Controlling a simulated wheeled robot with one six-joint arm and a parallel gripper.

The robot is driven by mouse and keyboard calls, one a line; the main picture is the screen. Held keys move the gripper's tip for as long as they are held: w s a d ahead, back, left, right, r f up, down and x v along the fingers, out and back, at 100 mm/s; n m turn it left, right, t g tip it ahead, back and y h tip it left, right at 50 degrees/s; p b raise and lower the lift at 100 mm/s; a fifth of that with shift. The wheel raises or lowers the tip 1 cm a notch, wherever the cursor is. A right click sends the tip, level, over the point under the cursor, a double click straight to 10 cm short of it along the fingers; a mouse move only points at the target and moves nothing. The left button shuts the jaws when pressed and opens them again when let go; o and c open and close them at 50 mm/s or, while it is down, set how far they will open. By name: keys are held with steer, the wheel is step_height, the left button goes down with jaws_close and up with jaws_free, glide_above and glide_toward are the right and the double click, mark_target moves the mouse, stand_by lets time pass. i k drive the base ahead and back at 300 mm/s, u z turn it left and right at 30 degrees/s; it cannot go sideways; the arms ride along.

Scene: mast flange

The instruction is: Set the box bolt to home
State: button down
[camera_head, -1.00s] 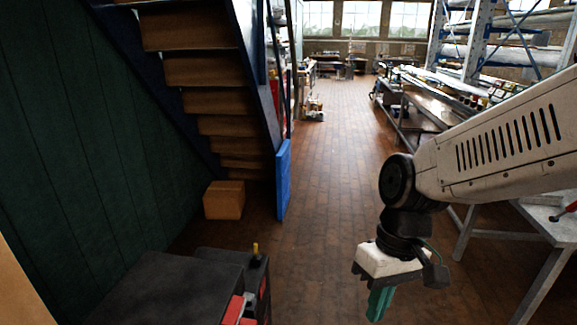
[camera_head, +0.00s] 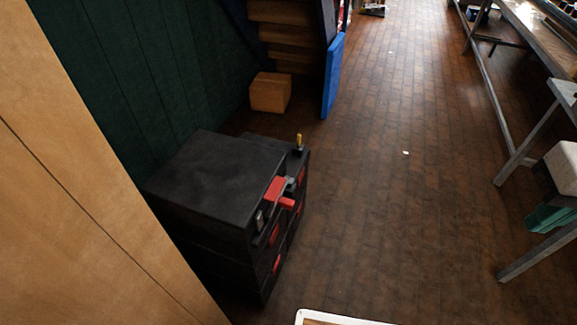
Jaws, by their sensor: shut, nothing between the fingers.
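A stack of black boxes (camera_head: 212,185) stands on the floor at left centre. On its right side, at the top edge, is a red piece (camera_head: 275,188) with a red handle-like bar (camera_head: 288,203) and a small grey part (camera_head: 291,183) beside it; I cannot tell for sure which of these is the bolt. A small yellow-topped peg (camera_head: 299,140) stands up behind them.
A wooden panel (camera_head: 85,180) rises at the left, close to the boxes. A cardboard box (camera_head: 270,93) and a blue board (camera_head: 333,75) stand behind, by the stairs. A metal bench (camera_head: 538,130) is at the right. The floor between is open.

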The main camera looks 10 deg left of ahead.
mark_target(286, 203)
steer(key=k, duration=1.2)
steer(key=u, duration=0.75)
steer(key=i, duration=1.65)
steer(key=z, duration=0.7)
